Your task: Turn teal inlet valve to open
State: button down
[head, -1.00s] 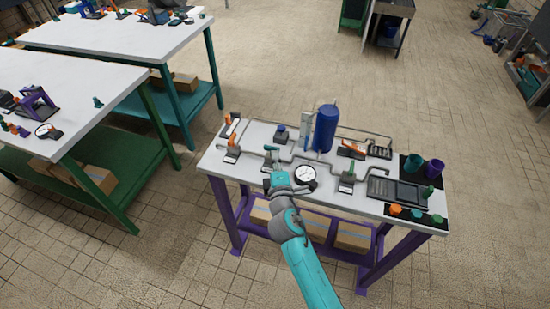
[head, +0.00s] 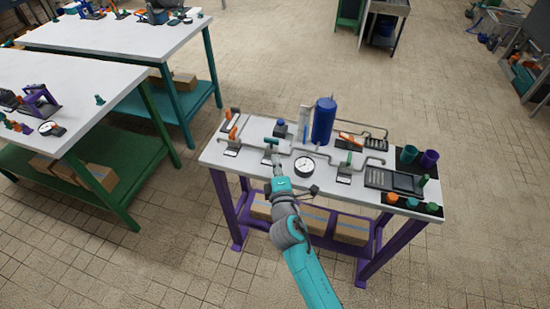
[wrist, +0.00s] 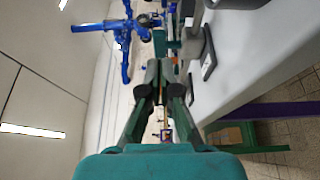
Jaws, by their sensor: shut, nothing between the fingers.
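The teal valve handle (head: 271,141) shows as a short bar lying crosswise in the head view, on the pipework at the left-middle of the bench. My gripper (head: 273,160) is just in front of it, at the near side of the valve. I cannot tell whether they touch. In the wrist view my gripper (wrist: 168,72) has its fingers together and empty. Teal and grey valve parts (wrist: 190,45) show just beyond the fingertips, beside the white bench top. The lower part of the valve is partly hidden by my gripper.
The white bench (head: 215,158) also carries an orange-handled valve (head: 233,134) to the left, a round gauge (head: 304,166) close right of my arm, a green-handled valve (head: 347,163) and a blue tank (head: 323,121). Floor is clear in front.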

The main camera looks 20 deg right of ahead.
jog(key=s+d, duration=0.1)
jog(key=s, duration=0.7)
jog(key=shift+s, duration=0.15)
jog(key=shift+d, duration=0.1)
jog(key=s+a+f+m+g+y, duration=0.1)
jog(key=s+f+m+y, duration=0.15)
jog(key=s, duration=0.85)
jog(key=s+a+f+m+g+y, duration=0.1)
jog(key=s+f+m, duration=0.3)
jog(key=s, duration=0.7)
jog(key=s+r+m, duration=0.4)
jog(key=s, duration=0.5)
jog(key=s+r+m, duration=0.4)
jog(key=s+m, duration=0.1)
jog(key=s, duration=0.4)
jog(key=shift+d+r+g, duration=0.25)
jog(key=shift+g, duration=0.15)
